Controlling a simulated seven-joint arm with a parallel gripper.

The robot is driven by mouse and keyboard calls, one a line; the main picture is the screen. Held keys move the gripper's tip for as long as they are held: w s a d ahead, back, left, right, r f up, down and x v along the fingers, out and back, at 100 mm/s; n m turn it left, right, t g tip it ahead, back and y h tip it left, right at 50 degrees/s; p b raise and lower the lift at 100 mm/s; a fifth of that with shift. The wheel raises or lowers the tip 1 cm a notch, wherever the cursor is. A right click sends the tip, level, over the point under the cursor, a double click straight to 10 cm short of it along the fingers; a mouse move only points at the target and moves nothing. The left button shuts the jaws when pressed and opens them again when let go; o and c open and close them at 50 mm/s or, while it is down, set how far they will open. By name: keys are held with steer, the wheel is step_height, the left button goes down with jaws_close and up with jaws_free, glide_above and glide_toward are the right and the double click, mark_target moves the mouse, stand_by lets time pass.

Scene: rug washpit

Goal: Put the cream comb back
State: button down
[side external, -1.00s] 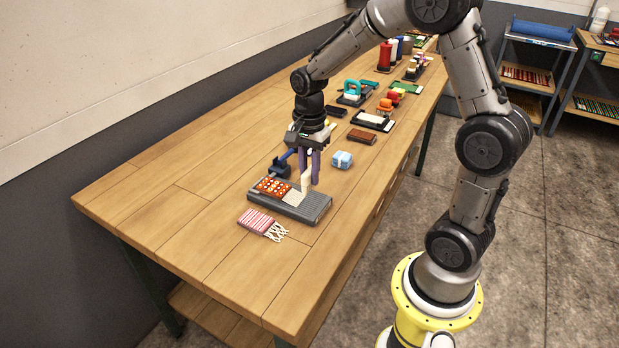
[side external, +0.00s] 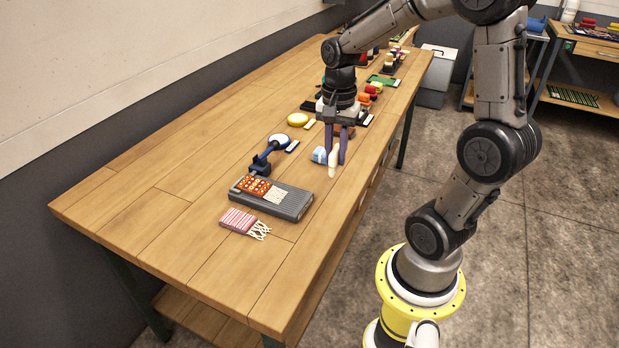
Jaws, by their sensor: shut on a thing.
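The cream comb (side external: 332,165) is upright between the purple fingers of my gripper (side external: 337,158). The grey ribbed block (side external: 292,204) lies to the left and nearer the camera. On it is an orange-red patterned rug piece with a pale fringe (side external: 258,188).
A red-and-white striped fringed piece (side external: 238,219) lies in front of the grey block. A yellow round thing (side external: 298,119) and several coloured items line the far bench. The bench's left side (side external: 150,190) is clear.

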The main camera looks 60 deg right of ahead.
steer(key=shift+m, duration=0.5)
steer(key=w+d+f, duration=0.2)
steer(key=w+d, duration=0.1)
steer(key=w+d+f, duration=0.6)
steer(key=shift+w+d, duration=0.1)
steer(key=shift+w, duration=0.3)
steer(key=shift+w+f, duration=0.1)
steer(key=shift+f, duration=0.1)
steer(key=shift+w+d+f, duration=0.1)
steer(key=shift+f, duration=1.55)
steer(key=shift+f, duration=0.2)
steer(key=c, duration=0.8)
jaws_free()
steer(key=shift+o, duration=0.2)
steer(key=shift+r, duration=0.15)
